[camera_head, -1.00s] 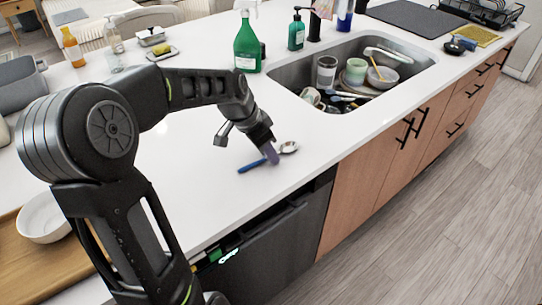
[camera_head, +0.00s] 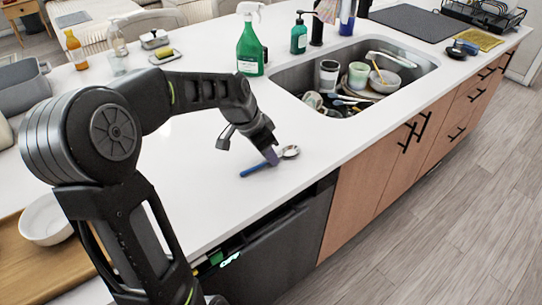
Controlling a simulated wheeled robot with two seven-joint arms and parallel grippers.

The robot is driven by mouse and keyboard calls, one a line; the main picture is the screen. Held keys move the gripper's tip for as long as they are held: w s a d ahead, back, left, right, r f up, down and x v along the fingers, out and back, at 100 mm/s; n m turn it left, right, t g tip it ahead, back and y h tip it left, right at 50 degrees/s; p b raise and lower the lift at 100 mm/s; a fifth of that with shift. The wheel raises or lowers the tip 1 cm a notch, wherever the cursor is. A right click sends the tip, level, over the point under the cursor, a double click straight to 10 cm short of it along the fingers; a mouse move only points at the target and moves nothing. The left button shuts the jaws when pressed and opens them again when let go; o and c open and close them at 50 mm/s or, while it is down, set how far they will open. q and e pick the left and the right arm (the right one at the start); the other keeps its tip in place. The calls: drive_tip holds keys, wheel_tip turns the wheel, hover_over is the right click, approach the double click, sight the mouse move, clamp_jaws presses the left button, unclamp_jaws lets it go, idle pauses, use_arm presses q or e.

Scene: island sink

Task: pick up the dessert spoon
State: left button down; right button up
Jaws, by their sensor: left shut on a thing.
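The dessert spoon has a blue handle (camera_head: 254,169) and a silver bowl (camera_head: 290,152). It lies at the counter's front edge area, left of the sink, with its handle toward the lower left. My left gripper (camera_head: 271,157) reaches down over the middle of the spoon and is shut on it. The fingers hide the spoon's middle. I cannot tell whether the spoon is lifted off the white counter (camera_head: 190,160). My right gripper is not in view.
The sink (camera_head: 420,65) holds several dishes and utensils. A green spray bottle (camera_head: 249,48) stands behind my left gripper. A white bowl (camera_head: 45,220) sits on a wooden board (camera_head: 30,268) at lower left. The counter around the spoon is clear.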

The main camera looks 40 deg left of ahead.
use_arm(q)
wheel_tip(320, 180, up, 10)
drive_tip(key=shift+b, duration=0.4)
idle(0.5)
